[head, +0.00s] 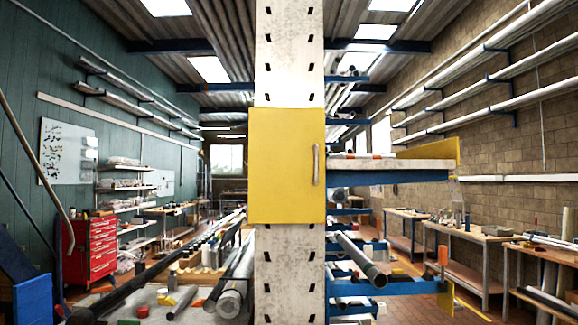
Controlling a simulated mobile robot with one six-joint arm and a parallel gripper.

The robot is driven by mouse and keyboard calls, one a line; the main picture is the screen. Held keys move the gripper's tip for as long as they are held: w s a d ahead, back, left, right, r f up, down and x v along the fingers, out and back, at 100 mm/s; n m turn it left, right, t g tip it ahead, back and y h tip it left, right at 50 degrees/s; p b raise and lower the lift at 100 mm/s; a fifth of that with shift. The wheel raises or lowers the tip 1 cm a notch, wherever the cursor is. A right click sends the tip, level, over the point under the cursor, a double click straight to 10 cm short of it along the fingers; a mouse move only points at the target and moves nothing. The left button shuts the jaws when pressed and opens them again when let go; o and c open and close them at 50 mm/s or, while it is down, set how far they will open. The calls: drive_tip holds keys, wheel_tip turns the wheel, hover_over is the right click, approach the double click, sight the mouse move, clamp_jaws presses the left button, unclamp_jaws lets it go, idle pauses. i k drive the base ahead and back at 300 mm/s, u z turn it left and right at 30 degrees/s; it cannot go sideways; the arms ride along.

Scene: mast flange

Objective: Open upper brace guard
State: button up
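The brace guard is a flat yellow panel (286,166) on the upright pale mast (290,60), near the middle of the head view. It looks shut, lying flat across the front of the mast. A pale vertical handle (316,165) stands on its right side, near the right edge. What lies behind the panel is hidden. My gripper is not in this view, and nothing touches the panel or the handle.
A shelf board (390,165) on blue brackets sits right of the mast, close to the panel's right edge. Pipes (360,260) rest on lower blue arms. A red tool cabinet (90,248) and a bench with pipes stand at left. Workbenches (470,232) line the right wall.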

sight(287, 184)
drive_tip(key=z, duration=2.55)
drive_tip(key=k, duration=0.8)
drive_tip(key=u, duration=1.4)
drive_tip(key=i, duration=1)
drive_tip(key=u, duration=0.1)
